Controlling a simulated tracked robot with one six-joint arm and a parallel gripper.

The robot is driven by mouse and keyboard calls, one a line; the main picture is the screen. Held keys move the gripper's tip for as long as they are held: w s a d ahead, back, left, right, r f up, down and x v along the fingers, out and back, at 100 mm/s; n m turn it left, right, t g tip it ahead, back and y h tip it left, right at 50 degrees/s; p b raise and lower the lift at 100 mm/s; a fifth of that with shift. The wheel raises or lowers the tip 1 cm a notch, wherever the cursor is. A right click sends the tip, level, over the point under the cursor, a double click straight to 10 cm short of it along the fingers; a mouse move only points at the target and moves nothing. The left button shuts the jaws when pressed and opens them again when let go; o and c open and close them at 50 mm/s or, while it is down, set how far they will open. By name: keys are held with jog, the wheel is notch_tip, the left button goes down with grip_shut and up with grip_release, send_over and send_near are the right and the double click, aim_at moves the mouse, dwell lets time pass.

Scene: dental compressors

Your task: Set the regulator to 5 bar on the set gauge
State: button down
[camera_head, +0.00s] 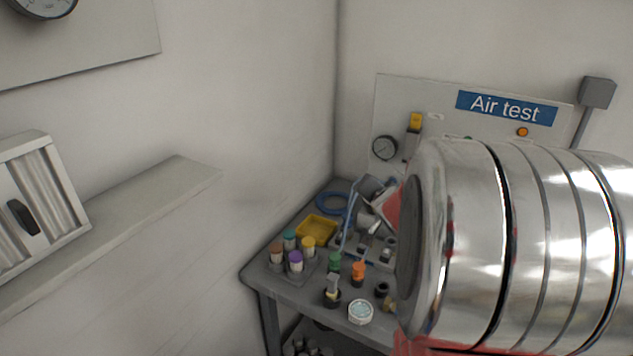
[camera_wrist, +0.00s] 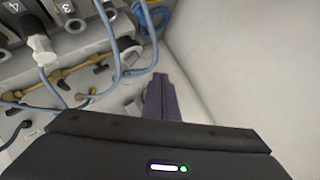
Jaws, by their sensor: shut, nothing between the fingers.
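My gripper (camera_wrist: 158,80) shows in the wrist view, its dark fingers close together and empty. They point at a pale area with blue hoses and fittings; I cannot tell if they touch anything. A round gauge (camera_head: 385,147) is on the "Air test" panel (camera_head: 393,92) in the head view. Another gauge (camera_head: 45,6) is cut off at the upper left. I cannot read either needle, nor tell which is the set gauge. I cannot pick out the regulator for certain. In the head view my gripper is not visible.
A large shiny cylinder (camera_head: 520,240) hides much of the right side; I cannot tell whether it is mine. A bench (camera_head: 262,277) holds a yellow tray (camera_head: 316,229), coloured-cap bottles and fittings. The wrist view shows blue hoses (camera_wrist: 112,45), a yellow fitting (camera_wrist: 55,78) and numbered blocks.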

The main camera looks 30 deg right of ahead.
jog(key=s+d+f+m+t+y, duration=0.3)
jog(key=s+d+f+m, duration=0.2)
jog(key=d+f, duration=0.4)
jog(key=shift+d+f+m, duration=0.4)
jog(key=shift+d+m, duration=0.2)
jog(key=shift+d, duration=0.05)
jog(key=shift+w, duration=0.2)
jog(key=shift+r+x, duration=0.2)
jog(key=shift+x, duration=2.1)
jog(key=shift+r+x, duration=0.15)
jog(key=shift+x, duration=2.1)
jog(key=shift+r+x, duration=0.2)
jog(key=shift+x, duration=2.1)
jog(key=shift+w+d, duration=0.1)
jog(key=shift+a, duration=0.2)
jog(key=shift+d, duration=0.2)
